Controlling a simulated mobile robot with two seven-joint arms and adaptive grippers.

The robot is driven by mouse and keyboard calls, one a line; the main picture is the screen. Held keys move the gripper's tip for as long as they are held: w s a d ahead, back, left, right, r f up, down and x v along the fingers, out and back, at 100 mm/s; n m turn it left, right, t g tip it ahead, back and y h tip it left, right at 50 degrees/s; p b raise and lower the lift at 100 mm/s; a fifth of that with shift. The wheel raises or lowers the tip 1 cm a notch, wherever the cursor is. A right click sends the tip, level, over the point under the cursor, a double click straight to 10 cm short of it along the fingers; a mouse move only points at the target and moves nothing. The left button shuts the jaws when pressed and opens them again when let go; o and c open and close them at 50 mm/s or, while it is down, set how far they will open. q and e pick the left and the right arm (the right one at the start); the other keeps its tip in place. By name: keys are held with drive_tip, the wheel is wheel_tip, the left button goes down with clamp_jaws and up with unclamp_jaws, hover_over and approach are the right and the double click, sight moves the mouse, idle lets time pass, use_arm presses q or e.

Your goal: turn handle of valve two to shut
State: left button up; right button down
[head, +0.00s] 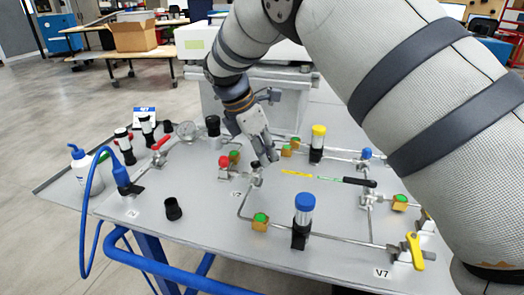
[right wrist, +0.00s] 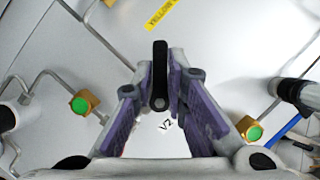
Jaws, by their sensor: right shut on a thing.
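The black handle (right wrist: 160,72) of valve two stands between the purple-padded fingers of my right gripper (right wrist: 161,88) in the right wrist view. The gripper is shut on it, and the handle's long side runs up the picture from its bolt. The V2 label (right wrist: 166,125) lies just below the handle in that view. In the head view my right gripper (head: 267,158) reaches down to the valve in the middle of the panel, and its fingers hide much of the handle. The V2 label (head: 236,194) shows to the lower left there. My left gripper is not in view.
The grey panel table (head: 190,215) carries thin pipes. A blue-topped cylinder (head: 304,212), a yellow-topped one (head: 318,140) and a red-handled valve (head: 160,143) stand around the gripper. A yellow handle (head: 415,250) is at V7.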

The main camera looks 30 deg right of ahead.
sight(254, 163)
drive_tip(key=m+g, duration=0.1)
drive_tip(key=m, duration=0.1)
drive_tip(key=s+m, duration=0.1)
drive_tip(key=m, duration=0.1)
drive_tip(key=shift+a+f+m+g+y+b, duration=0.2)
drive_tip(key=shift+m+g+y+b, duration=0.1)
drive_tip(key=shift+g+b, duration=0.1)
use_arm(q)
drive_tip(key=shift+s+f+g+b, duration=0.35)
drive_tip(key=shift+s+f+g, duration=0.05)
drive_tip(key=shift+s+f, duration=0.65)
use_arm(e)
drive_tip(key=shift+s+a+m+g+y, duration=0.15)
drive_tip(key=shift+m+g+y, duration=0.15)
drive_tip(key=shift+m, duration=0.65)
drive_tip(key=shift+s+a+m+g+y, duration=0.1)
drive_tip(key=shift+s+m+g+y, duration=0.15)
drive_tip(key=shift+m, duration=0.7)
drive_tip(key=shift+w+r, duration=0.1)
drive_tip(key=c, duration=1.6)
unclamp_jaws()
drive_tip(key=shift+r, duration=0.1)
drive_tip(key=v, duration=0.7)
drive_tip(key=shift+w+r, duration=0.1)
drive_tip(key=shift+r, duration=0.05)
